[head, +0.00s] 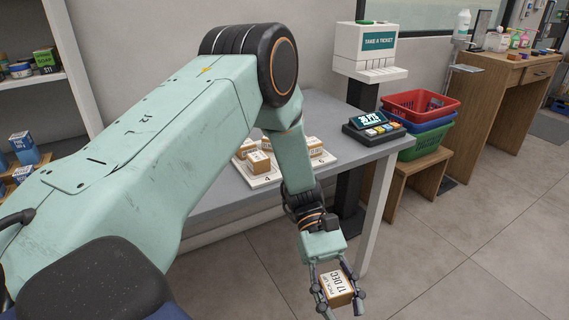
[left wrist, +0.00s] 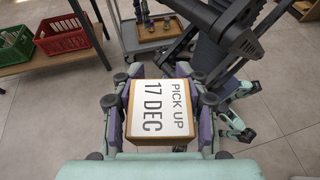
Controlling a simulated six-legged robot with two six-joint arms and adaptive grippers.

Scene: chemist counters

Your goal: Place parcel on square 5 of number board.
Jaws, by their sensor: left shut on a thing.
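My left gripper (head: 334,284) is shut on a brown parcel (head: 339,290) with a white label reading "PICK UP 17 DEC". It holds the parcel in the air over the floor, in front of the grey counter. In the left wrist view the parcel (left wrist: 160,112) sits between both fingers, label facing the camera. The white number board (head: 263,181) lies on the counter, partly hidden by my left arm. A "4" shows on its front, and several small parcels stand on it. Square 5 cannot be made out.
A card terminal (head: 374,128) stands at the counter's right end. A white ticket dispenser (head: 366,52) stands behind it. Red, blue and green baskets (head: 420,108) are stacked on a wooden bench to the right. The floor (head: 440,250) at front right is clear.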

